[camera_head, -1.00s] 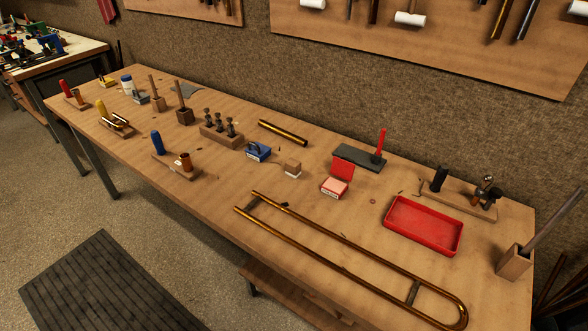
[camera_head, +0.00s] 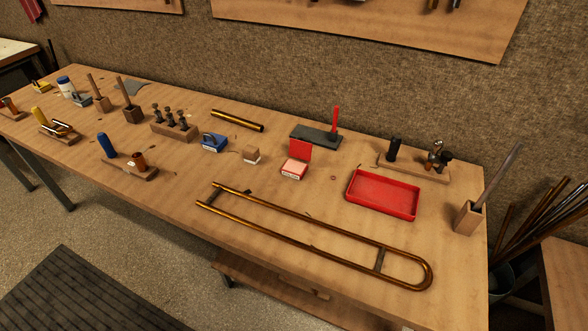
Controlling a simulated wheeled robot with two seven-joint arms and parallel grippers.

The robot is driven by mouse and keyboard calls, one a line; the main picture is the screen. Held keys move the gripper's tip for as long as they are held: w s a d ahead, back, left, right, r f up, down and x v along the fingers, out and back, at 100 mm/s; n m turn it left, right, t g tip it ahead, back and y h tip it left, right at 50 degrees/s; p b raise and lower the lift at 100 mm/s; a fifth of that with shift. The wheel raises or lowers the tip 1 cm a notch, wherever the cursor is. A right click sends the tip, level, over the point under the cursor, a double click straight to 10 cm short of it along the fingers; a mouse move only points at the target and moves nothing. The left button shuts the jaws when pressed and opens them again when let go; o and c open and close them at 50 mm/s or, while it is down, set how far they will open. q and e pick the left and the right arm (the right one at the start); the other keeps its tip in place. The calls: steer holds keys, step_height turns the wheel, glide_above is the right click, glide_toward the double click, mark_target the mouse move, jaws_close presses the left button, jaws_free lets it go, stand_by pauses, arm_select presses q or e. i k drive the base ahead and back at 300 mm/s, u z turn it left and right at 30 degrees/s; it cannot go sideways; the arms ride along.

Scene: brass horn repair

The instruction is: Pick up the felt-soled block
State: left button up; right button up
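A small tan wooden block (camera_head: 251,153) with a paler lower part stands on the workbench (camera_head: 180,208), near the middle of the view. It looks like the felt-soled block; its underside is hidden. It stands between a blue block-like item (camera_head: 214,143) on its left and a small open red box (camera_head: 294,169) on its right, apart from both. Neither of my grippers is in view.
A long brass slide (camera_head: 300,245) lies along the front of the bench. A red tray (camera_head: 382,195) lies right of the red box. A brass tube (camera_head: 238,120) lies behind the block. A wooden rack (camera_head: 172,132) stands at left. Bench in front of the block is clear.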

mark_target(251, 153)
steer(key=k, duration=0.5)
steer(key=u, duration=1.6)
steer(key=i, duration=1.35)
steer(key=z, duration=2.85)
